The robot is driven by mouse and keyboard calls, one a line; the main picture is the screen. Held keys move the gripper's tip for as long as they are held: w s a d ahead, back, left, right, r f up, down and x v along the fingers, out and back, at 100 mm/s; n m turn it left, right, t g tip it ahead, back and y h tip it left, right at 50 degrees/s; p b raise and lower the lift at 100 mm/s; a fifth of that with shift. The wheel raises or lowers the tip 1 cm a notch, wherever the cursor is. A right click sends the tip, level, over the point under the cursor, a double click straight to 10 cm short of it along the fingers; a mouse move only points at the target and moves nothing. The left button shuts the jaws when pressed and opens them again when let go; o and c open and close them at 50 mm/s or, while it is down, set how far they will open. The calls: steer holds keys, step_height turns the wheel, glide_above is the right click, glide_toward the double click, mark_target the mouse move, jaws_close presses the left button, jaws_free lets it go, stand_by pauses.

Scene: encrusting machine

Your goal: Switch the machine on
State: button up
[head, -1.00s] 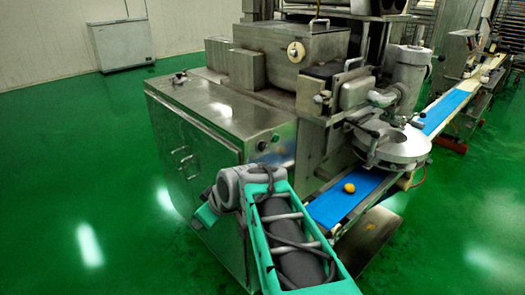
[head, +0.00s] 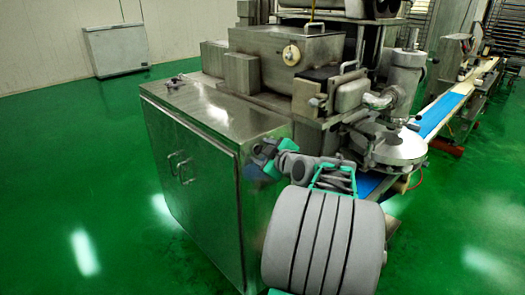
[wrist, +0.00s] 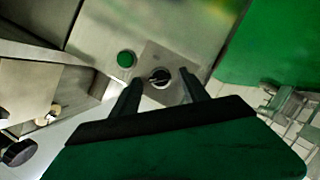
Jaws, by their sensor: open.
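The steel machine's cabinet (head: 200,125) stands in the middle of the head view. In the wrist view, a black rotary knob (wrist: 160,77) sits on a square plate (wrist: 172,60) on the cabinet's panel. A round green button (wrist: 126,59) is just left of it. My gripper (wrist: 160,78) is open, and the knob shows between its two dark fingers; whether they touch it I cannot tell. In the head view, my gripper (head: 265,158) is at the upper part of the cabinet's right face and hides the controls there.
The machine's round turntable (head: 400,150) and blue conveyor belt (head: 438,115) are right of my arm. A steel hopper box (head: 290,55) rises above the cabinet. A white chest freezer (head: 117,48) stands by the back wall. The green floor (head: 60,180) at left is clear.

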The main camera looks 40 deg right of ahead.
steer(key=shift+c, duration=0.5)
jaws_close()
